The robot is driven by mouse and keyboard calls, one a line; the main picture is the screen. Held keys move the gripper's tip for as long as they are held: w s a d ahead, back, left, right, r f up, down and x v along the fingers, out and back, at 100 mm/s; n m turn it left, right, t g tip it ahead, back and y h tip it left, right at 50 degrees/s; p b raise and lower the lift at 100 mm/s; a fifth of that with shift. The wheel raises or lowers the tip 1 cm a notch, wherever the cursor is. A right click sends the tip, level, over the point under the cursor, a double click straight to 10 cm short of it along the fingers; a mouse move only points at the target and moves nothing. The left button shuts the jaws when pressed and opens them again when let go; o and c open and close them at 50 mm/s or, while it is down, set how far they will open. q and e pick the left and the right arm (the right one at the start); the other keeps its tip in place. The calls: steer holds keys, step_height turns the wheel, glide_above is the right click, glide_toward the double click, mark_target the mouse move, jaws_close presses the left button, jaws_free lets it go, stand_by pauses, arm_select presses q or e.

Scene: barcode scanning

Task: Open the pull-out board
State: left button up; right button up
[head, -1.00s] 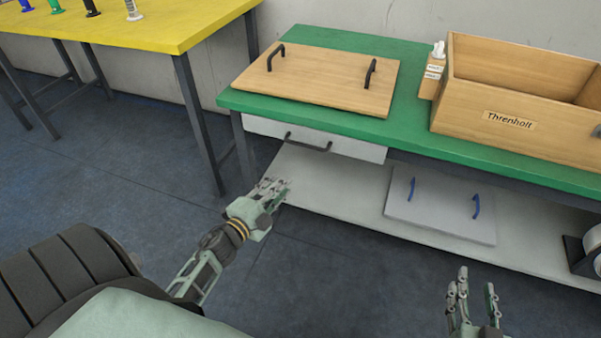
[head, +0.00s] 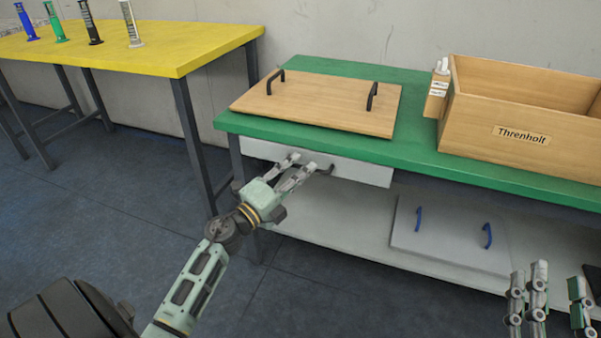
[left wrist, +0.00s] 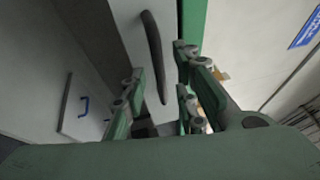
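The pull-out board (head: 345,168) is a white front panel under the green table's top, flush with the table edge and closed as far as I can see. Its dark bar handle (head: 324,169) is partly hidden behind my left gripper (head: 293,172). In the left wrist view the handle (left wrist: 155,55) runs toward the space between the fingers of my left gripper (left wrist: 163,95). The left gripper is open, with its fingers apart at the handle; I cannot tell whether they touch it. My right gripper (head: 552,290) is open and empty at the lower right, in front of the lower shelf.
On the green table (head: 420,160) lie a wooden board (head: 320,98) with two black handles and a wooden crate (head: 530,110) labelled Threnholt. A grey panel (head: 450,235) with blue handles lies on the lower shelf. A yellow table (head: 150,52) stands left.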

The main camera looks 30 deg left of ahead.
arm_select(q)
steer(key=shift+w, duration=0.2)
steer(key=shift+c, duration=0.3)
jaws_close()
